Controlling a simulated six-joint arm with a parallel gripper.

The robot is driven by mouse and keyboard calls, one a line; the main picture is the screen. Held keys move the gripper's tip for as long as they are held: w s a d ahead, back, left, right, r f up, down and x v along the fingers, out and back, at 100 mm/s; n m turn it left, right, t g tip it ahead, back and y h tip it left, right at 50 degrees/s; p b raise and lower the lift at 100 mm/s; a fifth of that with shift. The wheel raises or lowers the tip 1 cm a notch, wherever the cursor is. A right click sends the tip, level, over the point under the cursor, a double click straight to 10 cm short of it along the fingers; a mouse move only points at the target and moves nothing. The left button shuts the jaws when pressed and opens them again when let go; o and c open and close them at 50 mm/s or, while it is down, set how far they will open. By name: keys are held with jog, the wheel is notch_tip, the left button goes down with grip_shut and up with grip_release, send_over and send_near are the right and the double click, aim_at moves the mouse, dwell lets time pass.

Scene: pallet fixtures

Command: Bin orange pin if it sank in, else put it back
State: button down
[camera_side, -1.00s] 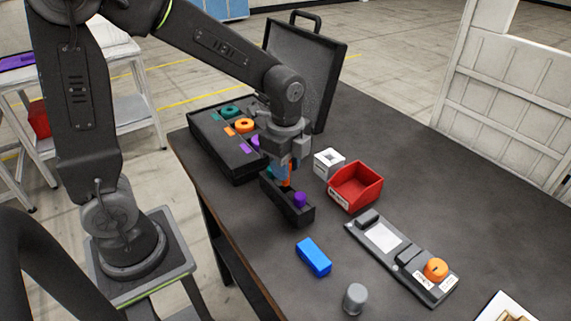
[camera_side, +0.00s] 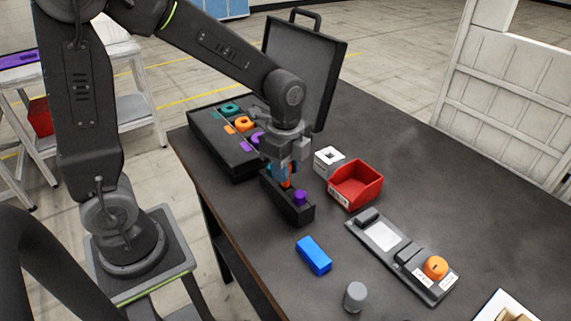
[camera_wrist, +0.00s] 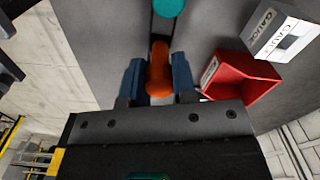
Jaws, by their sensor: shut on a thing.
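My gripper (camera_side: 285,180) is low over the black pin rack (camera_side: 297,217). Its two blue-grey fingers are shut on the orange pin (camera_wrist: 159,72), which also shows as a small orange patch in the side view (camera_side: 287,183). I cannot tell whether the pin's lower end is inside the rack or just above it. A purple pin (camera_side: 300,197) stands at the rack's near end. A teal pin (camera_wrist: 168,7) shows at the top of the wrist view. The red bin (camera_side: 356,186) is right of the rack, empty as far as I see. The white gauge block (camera_side: 329,161) with a dark square opening stands beside it.
An open black case (camera_side: 235,165) with coloured rings lies behind left. A grey fixture (camera_side: 385,240) with an orange ring (camera_side: 435,267) lies at right. A blue block (camera_side: 313,256) and a grey cylinder (camera_side: 355,297) stand in front, with bare table between.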

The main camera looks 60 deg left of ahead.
jog(key=shift+f, duration=0.7)
jog(key=shift+c, duration=2.2)
grip_release()
jog(key=shift+r, duration=0.1)
jog(key=shift+r, duration=4.45)
